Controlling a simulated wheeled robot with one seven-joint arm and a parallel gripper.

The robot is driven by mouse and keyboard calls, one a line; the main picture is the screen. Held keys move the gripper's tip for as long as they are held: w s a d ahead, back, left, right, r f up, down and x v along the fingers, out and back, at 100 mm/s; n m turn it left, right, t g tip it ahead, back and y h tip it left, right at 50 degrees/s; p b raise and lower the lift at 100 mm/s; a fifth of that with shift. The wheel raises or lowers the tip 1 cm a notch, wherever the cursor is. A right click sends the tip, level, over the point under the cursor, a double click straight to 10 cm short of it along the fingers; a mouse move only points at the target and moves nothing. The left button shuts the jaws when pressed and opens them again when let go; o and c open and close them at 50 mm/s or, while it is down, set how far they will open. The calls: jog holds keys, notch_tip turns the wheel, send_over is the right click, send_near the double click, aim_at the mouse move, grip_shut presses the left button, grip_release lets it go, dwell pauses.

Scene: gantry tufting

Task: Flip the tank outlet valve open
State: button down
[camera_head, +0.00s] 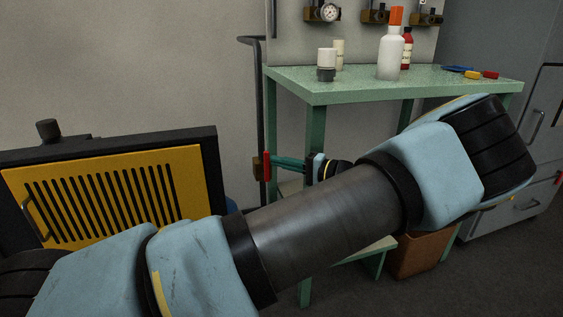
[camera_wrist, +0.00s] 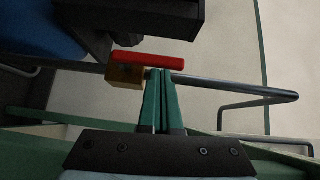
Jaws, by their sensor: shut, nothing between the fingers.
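The valve has a brass body (camera_head: 257,168) on a thin grey vertical pipe (camera_head: 259,110), left of the green table. Its red lever (camera_head: 267,166) stands upright, roughly along the pipe. In the wrist view the red lever (camera_wrist: 149,60) lies nearly parallel to the pipe (camera_wrist: 235,88), beside the brass body (camera_wrist: 125,76). My gripper (camera_head: 275,162) comes from the right, its green fingers shut and empty. In the wrist view the fingertips (camera_wrist: 161,71) are at the lever's near edge, right of the brass body. I cannot tell whether they touch it.
A green table (camera_head: 330,88) holds a white bottle (camera_head: 390,55), a red bottle (camera_head: 407,48) and small jars. A dark-framed yellow grille panel (camera_head: 100,195) stands at left. A brown bin (camera_head: 418,255) is under the table. A blue rounded object (camera_wrist: 40,35) is partly visible beside the valve.

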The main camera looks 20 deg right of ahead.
dwell(0.3)
jog(key=v, duration=1)
jog(key=shift+s+d, duration=0.2)
jog(key=shift+s, duration=0.1)
